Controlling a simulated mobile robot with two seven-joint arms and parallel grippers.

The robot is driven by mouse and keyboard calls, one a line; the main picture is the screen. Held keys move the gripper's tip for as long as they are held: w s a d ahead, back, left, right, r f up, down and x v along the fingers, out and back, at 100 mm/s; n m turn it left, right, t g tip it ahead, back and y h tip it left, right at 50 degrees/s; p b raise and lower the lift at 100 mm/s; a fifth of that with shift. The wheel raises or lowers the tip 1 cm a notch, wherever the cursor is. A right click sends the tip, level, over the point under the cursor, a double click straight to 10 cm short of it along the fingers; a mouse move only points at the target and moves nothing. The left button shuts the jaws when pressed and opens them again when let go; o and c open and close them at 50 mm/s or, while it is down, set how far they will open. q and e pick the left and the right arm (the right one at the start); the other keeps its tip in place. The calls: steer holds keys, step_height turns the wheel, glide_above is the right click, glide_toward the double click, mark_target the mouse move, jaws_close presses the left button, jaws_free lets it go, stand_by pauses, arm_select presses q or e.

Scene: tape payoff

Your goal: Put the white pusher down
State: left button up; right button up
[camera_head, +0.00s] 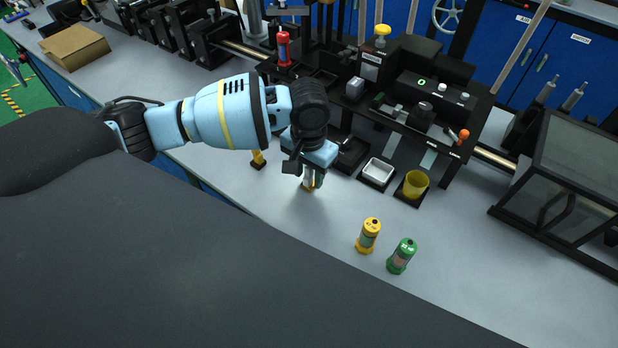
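My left gripper (310,180) points down just above the grey bench (282,208), in the middle of the view. It appears shut on a small pale upright piece, which I take to be the white pusher (308,175). The gripper body hides most of the piece. A brownish-yellow end shows low down, at or very near the bench top; I cannot tell whether it touches. My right gripper is not in view.
A yellow canister (368,236) and a green canister (402,256) stand to the right. A yellow piece on a black foot (258,160) stands left of the gripper. A white tray (378,171) and yellow cup (415,184) sit before the black machine (420,85). Bench at far right front is clear.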

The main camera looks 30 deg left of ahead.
mark_target(309, 169)
arm_select(q)
jaws_close()
steer(key=shift+r, duration=0.1)
steer(key=shift+r, duration=0.45)
steer(key=r, duration=0.2)
steer(key=shift+s+d+r, duration=0.15)
steer(key=shift+s+r, duration=0.1)
steer(key=shift+r, duration=0.1)
steer(key=s+d+p, duration=0.1)
steer(key=s+d, duration=0.2)
steer(key=s, duration=0.3)
steer(key=s+d+r+p, duration=0.1)
steer(key=s+d, duration=0.3)
steer(key=s, duration=0.3)
steer(key=shift+s, duration=0.3)
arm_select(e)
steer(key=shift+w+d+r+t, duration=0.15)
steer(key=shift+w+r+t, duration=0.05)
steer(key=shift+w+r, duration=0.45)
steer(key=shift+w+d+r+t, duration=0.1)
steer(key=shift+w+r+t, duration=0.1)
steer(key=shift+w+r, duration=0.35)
